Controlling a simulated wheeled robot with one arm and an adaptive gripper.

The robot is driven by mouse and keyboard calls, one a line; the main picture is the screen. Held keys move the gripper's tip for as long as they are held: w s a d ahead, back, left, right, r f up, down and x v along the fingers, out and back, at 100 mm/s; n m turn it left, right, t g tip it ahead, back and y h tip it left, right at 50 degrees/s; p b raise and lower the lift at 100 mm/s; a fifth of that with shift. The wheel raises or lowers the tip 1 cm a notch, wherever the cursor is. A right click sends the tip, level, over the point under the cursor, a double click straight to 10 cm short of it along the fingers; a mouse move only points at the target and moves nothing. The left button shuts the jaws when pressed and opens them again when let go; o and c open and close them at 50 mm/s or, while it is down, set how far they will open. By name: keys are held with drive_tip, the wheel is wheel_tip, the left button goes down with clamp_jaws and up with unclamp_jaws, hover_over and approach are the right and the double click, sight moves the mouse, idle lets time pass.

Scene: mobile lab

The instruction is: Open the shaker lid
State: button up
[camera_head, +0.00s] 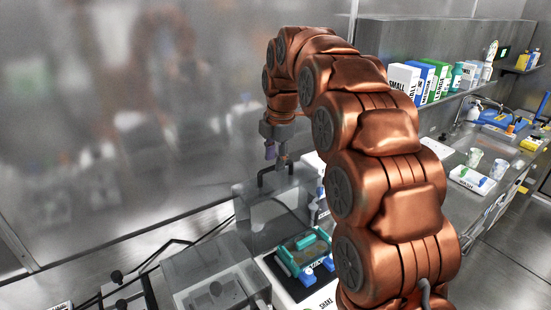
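The shaker (318,297) stands on the bench at lower centre, with a teal rack or clamp platform (303,254) and blue parts on it. Its see-through grey lid (270,215) appears raised behind the teal platform, with a dark handle (276,171) at its top edge. My gripper (276,157) points down right at this handle. Its fingers are small here, and I cannot tell whether they are closed on the handle or only beside it. My copper arm hides the shaker's right side.
Left of the shaker is another grey device with a see-through cover (208,268) and a dark knob. A shelf with boxes and bottles (432,80) is at the right rear. A white tray with cups (474,178) lies on the right counter. A reflective wall fills the left background.

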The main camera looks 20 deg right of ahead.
drive_tip(key=shift+w+f, duration=0.1)
drive_tip(key=shift+f, duration=0.5)
drive_tip(key=shift+c, duration=0.2)
clamp_jaws()
